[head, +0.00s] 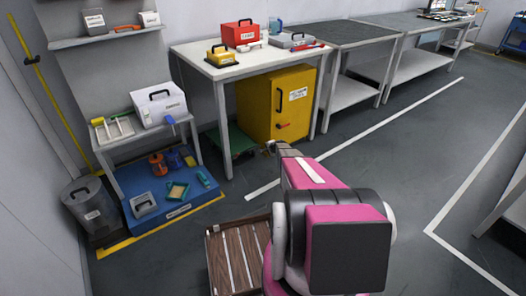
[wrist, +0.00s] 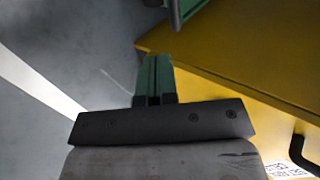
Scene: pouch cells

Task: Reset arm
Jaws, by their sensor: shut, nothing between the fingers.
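My pink and dark grey arm reaches forward from the lower middle of the head view. My gripper (head: 269,147) is small there, in front of the lower left part of the yellow cabinet (head: 291,92). In the wrist view my gripper (wrist: 154,70) shows as close-set green fingers on a dark bar, shut with nothing held. The yellow cabinet (wrist: 235,75) fills the right of that view behind the fingers. Whether the fingers touch the cabinet cannot be told.
A white table (head: 190,52) with a red case (head: 240,34) and a yellow case (head: 221,56) stands over the cabinet. A slatted wooden pallet (head: 233,262) lies below my arm. A blue platform (head: 168,207) with small items is at left.

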